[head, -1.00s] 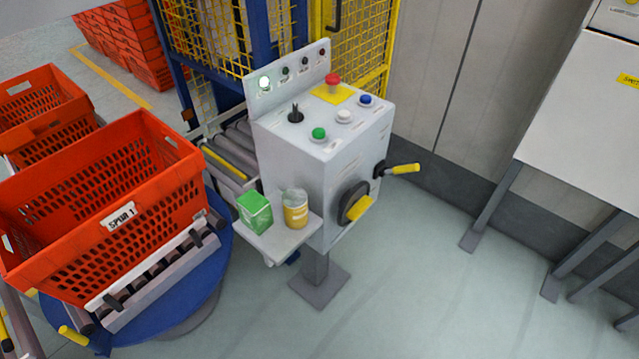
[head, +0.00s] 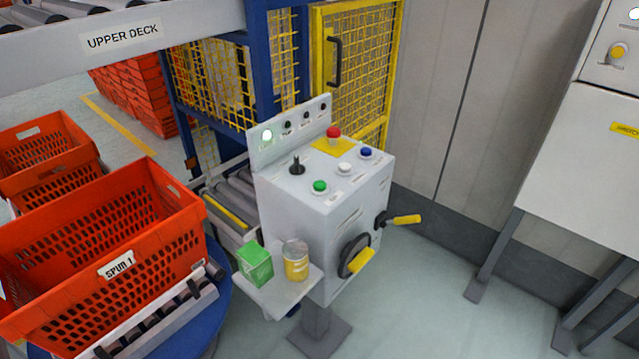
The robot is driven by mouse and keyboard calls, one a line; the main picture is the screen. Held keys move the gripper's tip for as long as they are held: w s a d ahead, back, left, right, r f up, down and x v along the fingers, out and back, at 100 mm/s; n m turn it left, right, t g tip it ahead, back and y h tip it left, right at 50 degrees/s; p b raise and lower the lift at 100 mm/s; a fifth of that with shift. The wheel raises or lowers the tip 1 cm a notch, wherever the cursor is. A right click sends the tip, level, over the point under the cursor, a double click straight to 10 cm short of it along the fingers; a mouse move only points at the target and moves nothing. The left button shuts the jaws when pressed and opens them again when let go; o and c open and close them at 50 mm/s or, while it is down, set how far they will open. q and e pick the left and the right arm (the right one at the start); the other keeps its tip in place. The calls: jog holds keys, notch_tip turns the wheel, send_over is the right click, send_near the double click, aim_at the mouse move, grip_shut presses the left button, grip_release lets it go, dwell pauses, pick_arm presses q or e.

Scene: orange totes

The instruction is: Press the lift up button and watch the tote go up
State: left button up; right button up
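A grey control box (head: 335,215) stands on a post in the middle of the head view. Its sloped top carries a green button (head: 320,187), a white button (head: 344,168), a blue button (head: 366,153), a red mushroom button (head: 333,133) on a yellow plate and a black lever (head: 297,166). I cannot read which button is marked lift up. One lamp (head: 267,135) on its back panel glows whitish green. An orange tote (head: 115,266) labelled "SPUR 1" sits on a roller turntable at the left. Neither gripper is in view.
A small shelf on the box holds a green carton (head: 255,263) and a yellow can (head: 296,260). A yellow mesh cage (head: 358,60) stands behind. An "UPPER DECK" beam (head: 120,38) crosses the upper left. A white cabinet (head: 585,165) is at right. Floor between is clear.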

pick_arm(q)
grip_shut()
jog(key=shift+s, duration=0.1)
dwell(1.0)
